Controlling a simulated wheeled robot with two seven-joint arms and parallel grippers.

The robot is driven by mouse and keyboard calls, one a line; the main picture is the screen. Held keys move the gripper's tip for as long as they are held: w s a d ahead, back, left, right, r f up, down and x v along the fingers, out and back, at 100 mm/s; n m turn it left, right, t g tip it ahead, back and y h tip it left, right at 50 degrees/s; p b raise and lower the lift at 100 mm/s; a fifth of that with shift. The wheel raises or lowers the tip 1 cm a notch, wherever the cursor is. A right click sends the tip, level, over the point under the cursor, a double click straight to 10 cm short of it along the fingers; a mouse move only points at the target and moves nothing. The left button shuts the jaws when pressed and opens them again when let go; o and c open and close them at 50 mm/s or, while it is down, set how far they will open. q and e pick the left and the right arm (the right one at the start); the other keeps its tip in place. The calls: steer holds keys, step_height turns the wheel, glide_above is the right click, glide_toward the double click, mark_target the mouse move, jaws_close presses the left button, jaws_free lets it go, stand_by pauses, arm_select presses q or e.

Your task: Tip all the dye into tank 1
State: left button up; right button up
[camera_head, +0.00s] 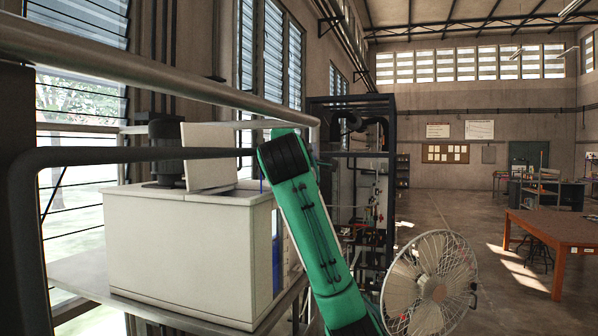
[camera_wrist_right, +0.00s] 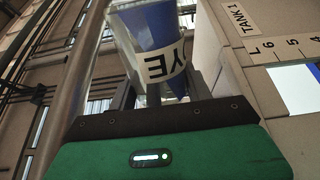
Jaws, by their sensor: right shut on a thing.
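The dye container (camera_wrist_right: 150,40) is a clear vessel with blue dye inside and a white label, of which the letters "YE" show. My right gripper (camera_wrist_right: 160,92) is shut on it in the right wrist view. The dye surface lies slanted across the vessel, so it looks tilted; its mouth is out of view. Tank 1 (camera_wrist_right: 265,90) is a beige wall beside it, with a "TANK 1" label, a litre scale and a blue-and-white level window. In the head view the beige tank housing (camera_head: 180,255) stands at left; my green right arm hides the gripper and container. My left gripper is not in view.
A raised beige panel (camera_head: 208,156) and a dark motor (camera_head: 166,150) stand on top of the housing. A metal rail (camera_head: 150,72) crosses above. A caged fan (camera_head: 430,285) is at lower right. An orange-topped table (camera_head: 560,228) stands farther right, with open floor between.

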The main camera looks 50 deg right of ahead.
stand_by(0.4)
steer(key=shift+r+n, duration=0.15)
steer(key=shift+n, duration=0.15)
steer(key=shift+r, duration=0.1)
stand_by(0.4)
stand_by(0.9)
steer(key=shift+f+m+b, duration=0.4)
steer(key=shift+f+b, duration=0.2)
steer(key=shift+b, duration=0.2)
steer(key=shift+s+f+m+b, duration=0.15)
steer(key=shift+f+m+b, duration=0.15)
steer(key=shift+m+b, duration=0.5)
steer(key=shift+r+m+p, duration=0.1)
steer(key=shift+m+p, duration=0.2)
steer(key=shift+p, duration=0.05)
